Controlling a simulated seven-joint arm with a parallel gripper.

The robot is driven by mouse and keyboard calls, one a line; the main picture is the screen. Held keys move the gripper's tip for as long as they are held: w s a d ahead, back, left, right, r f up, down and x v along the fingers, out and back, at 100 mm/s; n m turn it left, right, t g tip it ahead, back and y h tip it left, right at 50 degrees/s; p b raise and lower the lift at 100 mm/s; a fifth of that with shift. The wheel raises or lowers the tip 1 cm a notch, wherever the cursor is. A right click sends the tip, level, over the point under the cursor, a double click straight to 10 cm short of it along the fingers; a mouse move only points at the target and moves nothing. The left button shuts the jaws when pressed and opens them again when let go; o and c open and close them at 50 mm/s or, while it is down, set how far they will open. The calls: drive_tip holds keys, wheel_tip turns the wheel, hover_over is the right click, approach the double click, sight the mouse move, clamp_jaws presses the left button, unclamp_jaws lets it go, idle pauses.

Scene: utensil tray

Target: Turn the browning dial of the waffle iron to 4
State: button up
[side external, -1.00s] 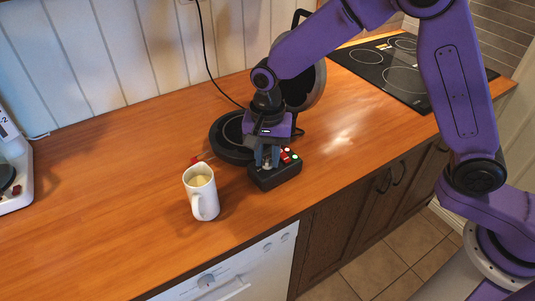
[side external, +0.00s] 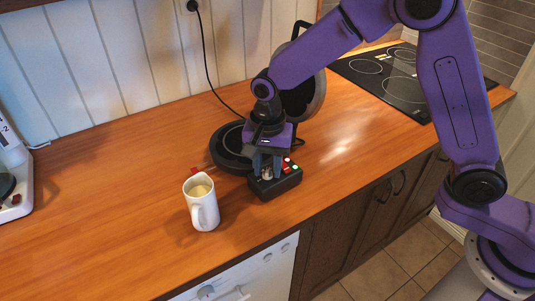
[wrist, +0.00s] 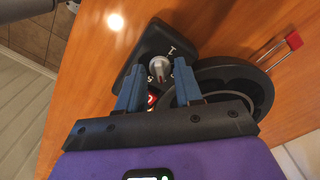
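The waffle iron has a black control box (side external: 278,184) at its front, joined to the round lower plate (side external: 226,152). The lid (side external: 304,98) stands open. In the wrist view the grey browning dial (wrist: 160,67) sits on the box, with a "1" printed on one side and another mark, probably "5", on the other. My gripper (wrist: 159,66) points down over the box with its two blue fingers spread, one on each side of the dial. Narrow gaps seem to show beside the dial; contact is hard to tell. The dial's exact setting is unclear, and fingers partly hide the scale.
A red-handled tool (wrist: 293,41) lies by the lower plate. A black cord (side external: 206,62) runs to the wall. A cooktop (side external: 394,76) lies at back right. The counter's left middle is clear.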

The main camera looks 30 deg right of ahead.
sight(268, 170)
wheel_tip(268, 170, up, 18)
drive_tip(key=shift+f, duration=0.25)
idle(0.6)
drive_tip(key=s+d+f+n, duration=0.3)
drive_tip(key=s+d+n, duration=0.4)
drive_tip(key=s, duration=0.2)
drive_tip(key=s+d+f+n, duration=0.3)
drive_tip(key=s+d+n, duration=0.4)
drive_tip(key=s, duration=0.2)
drive_tip(key=s+d+f+n, duration=0.3)
drive_tip(key=s+d+n, duration=0.3)
drive_tip(key=s, duration=0.3)
drive_tip(key=shift+d+f+n, duration=0.25)
drive_tip(key=shift+d+n, duration=0.15)
